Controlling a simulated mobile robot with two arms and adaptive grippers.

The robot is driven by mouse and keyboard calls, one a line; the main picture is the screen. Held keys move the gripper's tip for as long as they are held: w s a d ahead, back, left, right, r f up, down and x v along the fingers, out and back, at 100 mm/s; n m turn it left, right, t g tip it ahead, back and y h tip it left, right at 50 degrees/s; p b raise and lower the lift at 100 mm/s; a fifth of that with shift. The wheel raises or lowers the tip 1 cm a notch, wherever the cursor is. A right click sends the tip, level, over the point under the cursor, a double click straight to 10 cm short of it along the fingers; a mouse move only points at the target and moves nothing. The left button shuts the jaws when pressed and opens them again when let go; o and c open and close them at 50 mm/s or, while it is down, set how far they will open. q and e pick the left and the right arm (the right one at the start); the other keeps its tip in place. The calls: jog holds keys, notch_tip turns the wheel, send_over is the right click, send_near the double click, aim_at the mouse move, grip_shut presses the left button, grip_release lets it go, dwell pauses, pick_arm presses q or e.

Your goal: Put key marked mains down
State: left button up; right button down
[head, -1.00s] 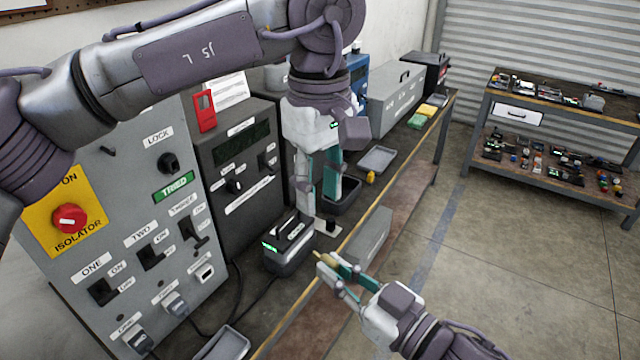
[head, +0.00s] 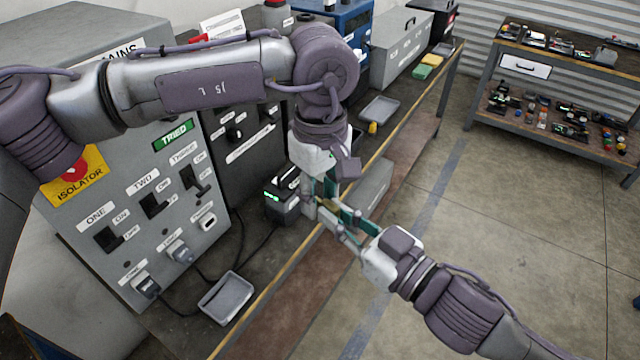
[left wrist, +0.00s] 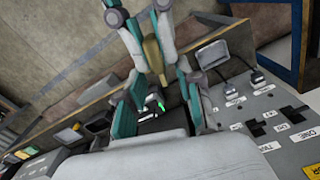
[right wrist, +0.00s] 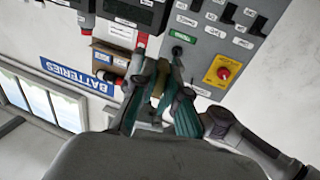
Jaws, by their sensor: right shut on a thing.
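A small brass-coloured thing, seemingly the key (head: 328,207), is in my right gripper (head: 336,213), which is shut on it above the bench's front edge. It shows end-on between the right fingers in the left wrist view (left wrist: 152,55) and in the right wrist view (right wrist: 158,85). I cannot read any marking on it. My left gripper (head: 320,198) points down with its fingers apart. It is open, close to the right gripper's tips, and the two overlap in the head view. In the left wrist view the brass thing lies just beyond the open left fingers (left wrist: 158,105).
A grey panel (head: 125,220) with switches and a red isolator knob stands at left. A small dark box (head: 282,207) with a green light sits behind the grippers. Empty grey trays lie at the front (head: 228,298) and farther back (head: 380,110).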

pick_arm(q)
jog(key=shift+c, duration=0.3)
grip_shut()
pick_arm(e)
jog(key=c, duration=1.1)
grip_release()
jog(key=shift+c, duration=0.2)
